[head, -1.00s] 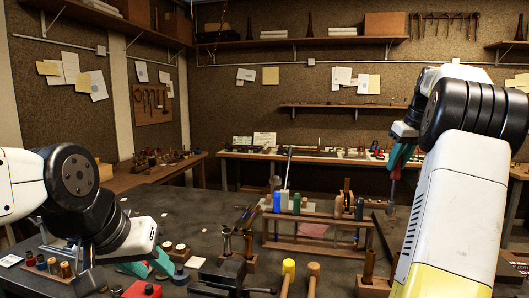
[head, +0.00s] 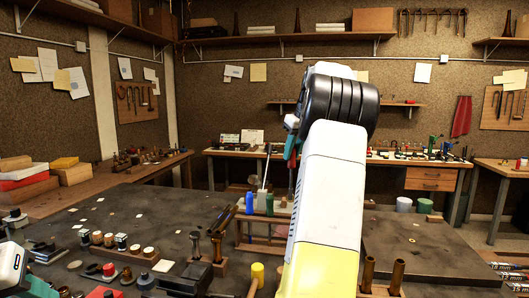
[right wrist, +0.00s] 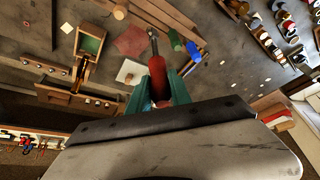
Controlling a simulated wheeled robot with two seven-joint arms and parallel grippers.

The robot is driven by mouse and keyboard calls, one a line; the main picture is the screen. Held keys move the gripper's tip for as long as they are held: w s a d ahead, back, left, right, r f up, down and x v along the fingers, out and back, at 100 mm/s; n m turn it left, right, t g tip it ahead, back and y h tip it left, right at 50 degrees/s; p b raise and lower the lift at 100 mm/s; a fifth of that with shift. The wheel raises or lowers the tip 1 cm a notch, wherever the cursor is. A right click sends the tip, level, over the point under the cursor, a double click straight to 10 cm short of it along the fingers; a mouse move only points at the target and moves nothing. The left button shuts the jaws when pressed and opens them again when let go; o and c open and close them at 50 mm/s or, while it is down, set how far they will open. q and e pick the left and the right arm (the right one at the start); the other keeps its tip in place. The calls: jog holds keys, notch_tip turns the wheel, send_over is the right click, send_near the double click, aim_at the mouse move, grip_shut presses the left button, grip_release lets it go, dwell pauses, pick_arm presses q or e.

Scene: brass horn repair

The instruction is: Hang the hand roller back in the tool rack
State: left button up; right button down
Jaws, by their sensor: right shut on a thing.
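My right gripper (head: 292,150) is high behind the bench at mid-picture, partly hidden by my arm. Its teal fingers are shut on the red handle of the hand roller (right wrist: 157,76), in the right wrist view. The roller's metal shaft points away from the palm. In the head view the roller (head: 291,172) hangs below the fingers, above the bench. The wooden tool rack (head: 244,236) carries blue and green handled tools; my right arm hides its right part. In the wrist view those handles lie right of the roller's tip.
Wooden stands with dark tools (head: 205,245) are left of the rack. A yellow-headed mallet (head: 257,275) is in front. Brass tubes (head: 397,275) stand at lower right. Small pots and jars crowd the left front. The dark bench top (head: 150,212) is clearer at mid-left.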

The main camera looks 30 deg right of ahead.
aim_at(294, 161)
jog(key=shift+d+f, duration=0.1)
jog(key=shift+f, duration=2.3)
jog(key=shift+s, duration=0.1)
jog(key=shift+f, duration=2.15)
jog(key=shift+f, duration=4.65)
jog(key=c, duration=1.1)
grip_release()
